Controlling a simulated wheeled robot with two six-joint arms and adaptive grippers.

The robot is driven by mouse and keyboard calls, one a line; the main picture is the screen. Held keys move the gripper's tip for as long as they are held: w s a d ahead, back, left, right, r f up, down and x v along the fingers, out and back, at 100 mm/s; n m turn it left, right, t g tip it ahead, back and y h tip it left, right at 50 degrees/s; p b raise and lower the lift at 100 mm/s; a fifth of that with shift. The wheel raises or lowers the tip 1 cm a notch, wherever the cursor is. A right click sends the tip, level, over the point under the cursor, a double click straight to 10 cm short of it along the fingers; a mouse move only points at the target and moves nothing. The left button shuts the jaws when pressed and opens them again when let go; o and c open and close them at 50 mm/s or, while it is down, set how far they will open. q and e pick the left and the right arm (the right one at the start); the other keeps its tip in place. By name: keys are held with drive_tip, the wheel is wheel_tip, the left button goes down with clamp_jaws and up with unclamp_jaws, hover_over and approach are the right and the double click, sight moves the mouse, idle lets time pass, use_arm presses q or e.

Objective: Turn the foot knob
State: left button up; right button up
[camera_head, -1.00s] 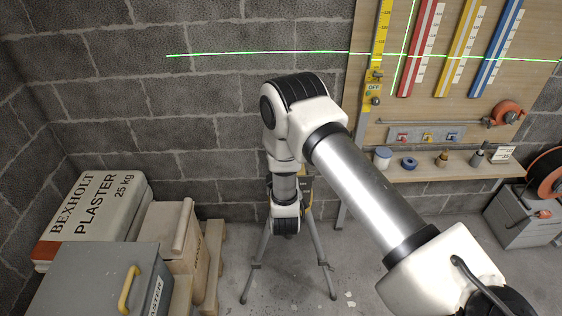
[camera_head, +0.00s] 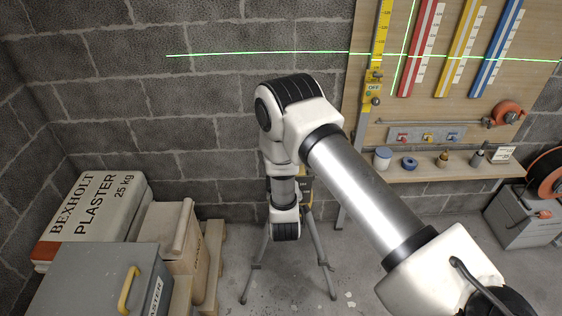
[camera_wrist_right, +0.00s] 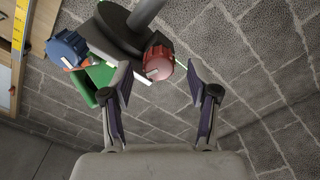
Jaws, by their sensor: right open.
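In the right wrist view a red ribbed knob (camera_wrist_right: 158,62) with a white mark sits at the rim of a dark round base (camera_wrist_right: 122,28). A blue knob (camera_wrist_right: 68,48) with a white mark is further left, and a green part (camera_wrist_right: 85,86) lies below it. My right gripper (camera_wrist_right: 157,67) is open, with its fingertips apart on either side of the red knob; I cannot tell whether they touch it. In the head view my right arm hides the gripper and most of the tripod (camera_head: 325,268), whose legs show. My left gripper is not in view.
Plaster bags (camera_head: 95,215), a grey case (camera_head: 90,285) and a pallet stand at left. A board (camera_head: 360,105) with coloured rulers and a small shelf (camera_head: 440,167) is at right, with an orange reel (camera_head: 547,175) beyond. A green laser line crosses the block wall (camera_head: 200,100).

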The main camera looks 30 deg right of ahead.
drive_tip(key=v, duration=1)
drive_tip(key=shift+s+a, duration=0.2)
drive_tip(key=shift+a, duration=0.05)
